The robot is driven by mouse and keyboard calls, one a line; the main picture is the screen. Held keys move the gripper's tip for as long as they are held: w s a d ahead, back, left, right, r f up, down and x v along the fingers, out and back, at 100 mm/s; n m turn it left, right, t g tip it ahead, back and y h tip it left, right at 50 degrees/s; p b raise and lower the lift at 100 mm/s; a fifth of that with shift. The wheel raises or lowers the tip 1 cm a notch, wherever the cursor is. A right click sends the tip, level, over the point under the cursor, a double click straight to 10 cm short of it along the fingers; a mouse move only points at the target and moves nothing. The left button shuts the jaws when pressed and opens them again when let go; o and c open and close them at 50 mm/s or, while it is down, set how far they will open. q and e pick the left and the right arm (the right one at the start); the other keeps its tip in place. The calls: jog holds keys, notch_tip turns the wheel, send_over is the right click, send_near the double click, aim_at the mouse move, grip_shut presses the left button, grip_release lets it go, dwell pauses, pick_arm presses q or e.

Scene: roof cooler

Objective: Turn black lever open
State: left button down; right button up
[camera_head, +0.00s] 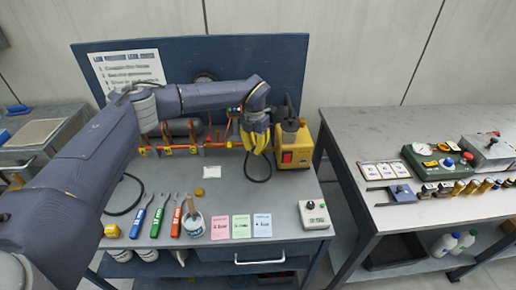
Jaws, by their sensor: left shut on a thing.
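My left arm comes in from the left and reaches across the bench. My left gripper (257,148) points down at the right end of the copper pipework (190,147), just left of the yellow machine (294,148). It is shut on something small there. That place fits the black lever, but the gripper covers it, so I cannot make out the lever or its angle. Small red and yellow parts show along the pipework. My right gripper is not in view.
A black upright part (289,106) tops the yellow machine. Tools with blue, green and red handles, a cup (194,224), coloured cards (241,226) and a grey box (313,214) line the bench front. Mid-bench is fairly clear. A second table (350,130) stands right.

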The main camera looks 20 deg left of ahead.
pick_arm(q)
jog(key=shift+w+a+m, duration=0.4)
jog(key=shift+a+m, duration=0.05)
jog(key=shift+m, duration=1.05)
jog(key=shift+w+a+m, duration=0.35)
jog(key=shift+a+m, duration=0.15)
jog(key=shift+m, duration=1)
jog(key=shift+w+a+m, duration=0.4)
jog(key=shift+a+m, duration=0.05)
jog(key=shift+m, duration=1.05)
jog(key=c, duration=1.4)
grip_release()
jog(key=shift+o, duration=0.2)
jog(key=shift+r, duration=0.1)
notch_tip(320, 180, up, 12)
